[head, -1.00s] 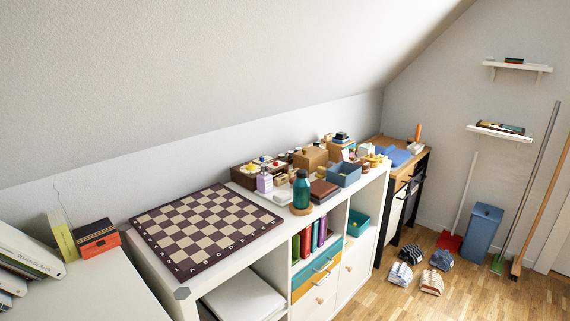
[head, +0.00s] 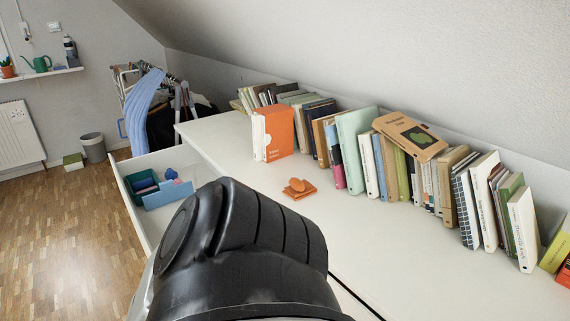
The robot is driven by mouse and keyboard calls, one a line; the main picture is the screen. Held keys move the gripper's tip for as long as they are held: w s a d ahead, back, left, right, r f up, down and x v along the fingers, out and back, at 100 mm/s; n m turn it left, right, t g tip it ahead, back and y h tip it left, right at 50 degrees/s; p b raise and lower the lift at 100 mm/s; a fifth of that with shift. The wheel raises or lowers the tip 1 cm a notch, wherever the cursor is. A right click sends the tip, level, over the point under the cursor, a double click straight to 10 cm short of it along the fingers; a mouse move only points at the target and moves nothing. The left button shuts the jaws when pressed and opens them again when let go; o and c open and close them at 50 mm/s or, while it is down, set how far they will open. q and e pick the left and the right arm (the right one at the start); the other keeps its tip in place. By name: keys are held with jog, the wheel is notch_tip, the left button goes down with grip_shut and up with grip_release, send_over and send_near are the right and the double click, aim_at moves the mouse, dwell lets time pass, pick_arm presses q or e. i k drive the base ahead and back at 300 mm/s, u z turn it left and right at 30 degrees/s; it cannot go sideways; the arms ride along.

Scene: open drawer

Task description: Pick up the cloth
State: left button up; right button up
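A long blue striped cloth (head: 140,104) hangs over a drying rack at the back left, beyond the white desk. A small orange item (head: 299,189) lies flat on the desk top; I cannot tell whether it is cloth. Neither of my grippers is in view. A large black part of my own arm fills the lower middle and hides part of the desk and drawer.
The white desk (head: 225,139) has an open drawer (head: 136,207) on its left side, holding a teal box (head: 143,183) and blue items. Several books (head: 357,150) line the desk's back. A bin (head: 93,147) stands on the floor at left.

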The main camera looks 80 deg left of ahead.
aim_at(297, 189)
jog(key=u, duration=3.15)
jog(key=i, duration=1)
